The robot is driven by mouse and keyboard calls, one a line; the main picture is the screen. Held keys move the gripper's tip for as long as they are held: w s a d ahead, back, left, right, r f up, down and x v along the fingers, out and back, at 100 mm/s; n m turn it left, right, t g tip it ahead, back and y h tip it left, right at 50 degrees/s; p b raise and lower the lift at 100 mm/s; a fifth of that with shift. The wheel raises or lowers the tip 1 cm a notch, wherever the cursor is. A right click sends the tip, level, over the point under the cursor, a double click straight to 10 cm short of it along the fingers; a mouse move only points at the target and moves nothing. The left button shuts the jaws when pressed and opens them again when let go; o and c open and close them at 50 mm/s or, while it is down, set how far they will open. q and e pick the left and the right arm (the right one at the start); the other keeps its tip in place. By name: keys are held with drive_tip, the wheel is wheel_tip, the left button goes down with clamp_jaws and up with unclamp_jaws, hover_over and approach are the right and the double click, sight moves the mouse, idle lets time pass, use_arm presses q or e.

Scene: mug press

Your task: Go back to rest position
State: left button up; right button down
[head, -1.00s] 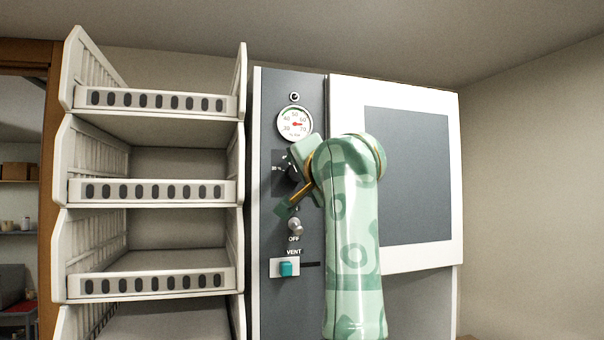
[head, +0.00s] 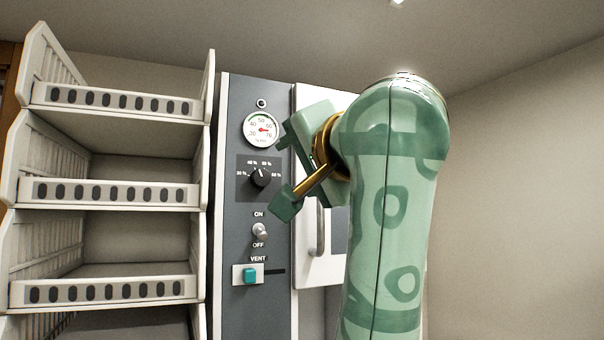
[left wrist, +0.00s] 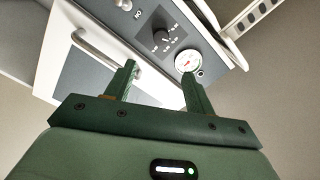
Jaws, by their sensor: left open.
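My left gripper (head: 284,174) is open and empty, raised in front of the press machine's control panel (head: 226,240). Its fingers point left, near the black dial (head: 261,177), and look apart from it. In the left wrist view the two fingers (left wrist: 157,74) are spread with nothing between them, and the dial (left wrist: 162,38) and gauge (left wrist: 187,61) lie beyond. My green patterned left arm covers much of the machine's white door (head: 312,270) in the head view. My right gripper does not show.
A round gauge (head: 261,129) is above the dial. A toggle switch (head: 260,232) and a teal vent button (head: 250,276) are below. A door handle (head: 318,232) stands close to the arm. A white tiered rack (head: 110,192) is at left. Bare wall is at right.

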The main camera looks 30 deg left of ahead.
use_arm(q)
drive_tip(key=shift+s+d, duration=0.25)
drive_tip(key=shift+d, duration=0.1)
idle(0.3)
